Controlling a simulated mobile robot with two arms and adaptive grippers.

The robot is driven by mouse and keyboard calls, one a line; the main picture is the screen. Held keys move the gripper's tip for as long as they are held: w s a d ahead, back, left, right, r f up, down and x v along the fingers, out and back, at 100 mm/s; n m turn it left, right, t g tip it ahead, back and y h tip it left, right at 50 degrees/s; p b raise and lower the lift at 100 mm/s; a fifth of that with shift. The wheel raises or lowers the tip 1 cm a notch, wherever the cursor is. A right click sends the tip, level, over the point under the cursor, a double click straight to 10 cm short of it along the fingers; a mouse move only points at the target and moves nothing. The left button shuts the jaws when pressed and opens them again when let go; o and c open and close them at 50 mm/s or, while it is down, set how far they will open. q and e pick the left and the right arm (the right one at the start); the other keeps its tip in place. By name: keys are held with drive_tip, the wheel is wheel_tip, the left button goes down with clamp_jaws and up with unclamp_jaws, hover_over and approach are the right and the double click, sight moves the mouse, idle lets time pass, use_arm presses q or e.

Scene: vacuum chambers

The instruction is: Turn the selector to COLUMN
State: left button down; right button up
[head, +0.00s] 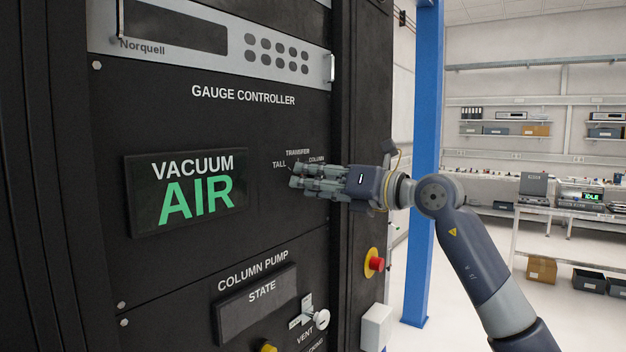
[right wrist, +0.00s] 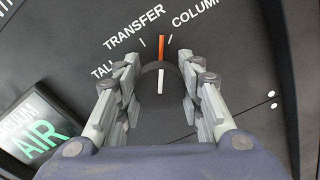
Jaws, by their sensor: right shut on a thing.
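The selector (right wrist: 160,72) is a dark round knob with a white line and an orange pointer. It sits between the fingers of my right gripper (right wrist: 158,85) in the right wrist view. The orange pointer lies between the TRANSFER and COLUMN ticks, closer to the COLUMN tick (right wrist: 170,39). The labels TALL, TRANSFER and COLUMN (right wrist: 195,14) arc above the knob. In the head view my right gripper (head: 294,175) is at the panel just below these labels, shut on the selector, and its fingers hide the knob. My left gripper is out of view.
A green "VACUUM AIR" display (head: 190,190) is left of the selector. Below are a "STATE" window (head: 255,305), a vent lever (head: 320,319) and a red button on yellow (head: 376,263). A blue post (head: 425,150) stands behind my right arm. Benches stand at the far right.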

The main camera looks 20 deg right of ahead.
drive_tip(key=shift+f+m, duration=0.15)
drive_tip(key=shift+m, duration=1.35)
drive_tip(key=shift+a+f, duration=0.1)
drive_tip(key=o, duration=1)
drive_tip(key=shift+o, duration=0.2)
drive_tip(key=shift+o, duration=0.2)
drive_tip(key=shift+s+d+f, duration=0.2)
drive_tip(key=shift+s+f, duration=0.1)
drive_tip(key=shift+f, duration=0.05)
drive_tip(key=r+v, duration=0.1)
drive_tip(key=v, duration=0.9)
drive_tip(key=shift+s+d, duration=0.25)
drive_tip(key=shift+d, duration=0.1)
